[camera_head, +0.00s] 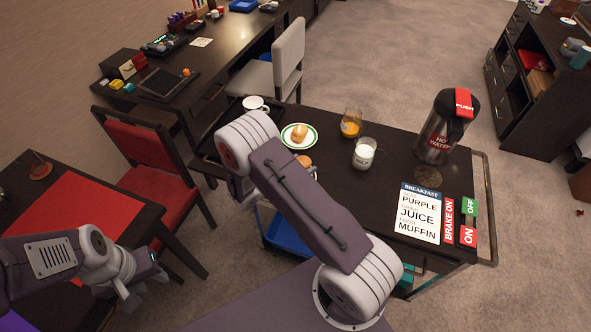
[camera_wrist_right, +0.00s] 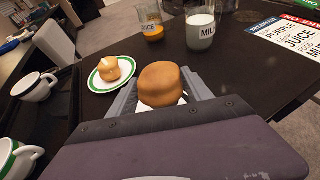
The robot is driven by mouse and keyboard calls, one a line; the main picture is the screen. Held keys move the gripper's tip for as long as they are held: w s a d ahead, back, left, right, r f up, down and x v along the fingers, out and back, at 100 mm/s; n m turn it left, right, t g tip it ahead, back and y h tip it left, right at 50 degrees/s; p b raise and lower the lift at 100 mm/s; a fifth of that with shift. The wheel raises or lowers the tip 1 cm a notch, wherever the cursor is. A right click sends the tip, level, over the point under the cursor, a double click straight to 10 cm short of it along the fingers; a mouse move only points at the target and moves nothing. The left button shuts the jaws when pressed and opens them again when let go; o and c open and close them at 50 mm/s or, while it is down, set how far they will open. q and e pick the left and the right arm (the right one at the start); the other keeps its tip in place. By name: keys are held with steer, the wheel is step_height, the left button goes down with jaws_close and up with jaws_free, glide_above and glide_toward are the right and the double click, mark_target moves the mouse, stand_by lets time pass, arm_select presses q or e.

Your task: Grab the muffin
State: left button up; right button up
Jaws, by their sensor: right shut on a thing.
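A brown, round-topped muffin (camera_wrist_right: 163,82) sits between the two grey fingers of my right gripper (camera_wrist_right: 162,98) in the wrist view. The gripper is shut on it, with a bit of white showing beneath.
On the dark cart stand a juice glass (camera_head: 351,124), a milk glass (camera_head: 365,154), a hot water dispenser (camera_head: 442,128) and a breakfast sign (camera_head: 418,212). White cups (camera_wrist_right: 34,86) stand on a tray at the left. A red chair (camera_head: 150,150) is left of the cart.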

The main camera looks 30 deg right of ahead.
steer(key=s+d+r, duration=0.5)
steer(key=s, duration=0.3)
steer(key=shift+s+r, duration=0.15)
steer(key=shift+r, duration=0.25)
